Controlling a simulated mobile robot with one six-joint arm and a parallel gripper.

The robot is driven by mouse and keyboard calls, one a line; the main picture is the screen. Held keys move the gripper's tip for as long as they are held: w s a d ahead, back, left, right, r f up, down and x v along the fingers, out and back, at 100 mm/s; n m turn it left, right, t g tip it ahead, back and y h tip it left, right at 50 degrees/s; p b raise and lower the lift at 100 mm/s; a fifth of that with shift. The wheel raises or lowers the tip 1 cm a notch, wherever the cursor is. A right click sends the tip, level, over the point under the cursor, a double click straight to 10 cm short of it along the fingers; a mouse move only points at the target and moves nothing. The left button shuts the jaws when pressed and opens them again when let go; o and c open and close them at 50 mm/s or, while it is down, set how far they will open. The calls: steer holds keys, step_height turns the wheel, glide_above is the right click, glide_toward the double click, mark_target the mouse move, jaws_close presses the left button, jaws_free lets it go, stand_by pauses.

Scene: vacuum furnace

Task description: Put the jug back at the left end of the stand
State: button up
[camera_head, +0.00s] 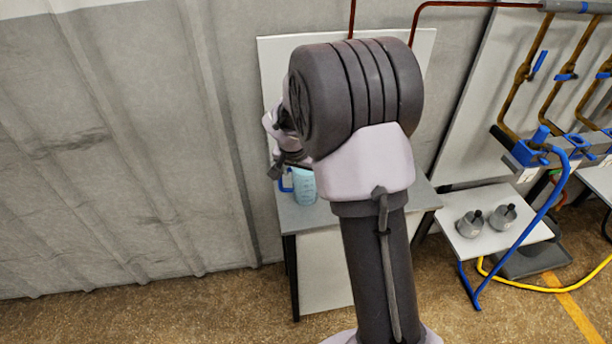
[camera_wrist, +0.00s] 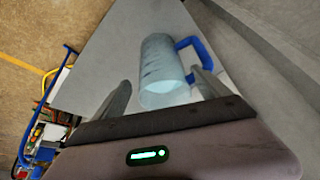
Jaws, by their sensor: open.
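The jug (camera_head: 304,187) is translucent light blue with a darker blue handle. It stands upright near the left end of the grey-topped stand (camera_head: 312,217), partly hidden by my arm in the head view. In the wrist view the jug (camera_wrist: 161,72) shows between and just beyond the fingers of my gripper (camera_wrist: 160,77), with its handle (camera_wrist: 194,50) by the right finger. My gripper is open. I cannot tell whether a finger touches the jug or handle.
A corrugated grey wall (camera_head: 120,140) stands left of and behind the stand. The floor in front is open.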

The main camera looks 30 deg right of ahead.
steer(key=s+a+r+n+y+p, duration=0.1)
steer(key=s+a+r, duration=0.2)
steer(key=s+r, duration=0.3)
steer(key=s+a+r, duration=0.3)
steer(key=a+r, duration=0.1)
steer(key=r, duration=0.4)
steer(key=s+a+r+n+t+y, duration=0.1)
steer(key=s+a, duration=0.4)
steer(key=s, duration=0.5)
steer(key=s+a+r+n+t+y, duration=0.1)
steer(key=s+a+r+n+y, duration=0.1)
steer(key=s+a, duration=0.4)
steer(key=s+r+y, duration=0.1)
steer(key=s+r, duration=0.1)
steer(key=s, duration=0.2)
steer(key=shift+s+a+n+t, duration=0.2)
steer(key=shift+s+n+t, duration=0.1)
steer(key=shift+n, duration=0.1)
steer(key=shift+r, duration=0.1)
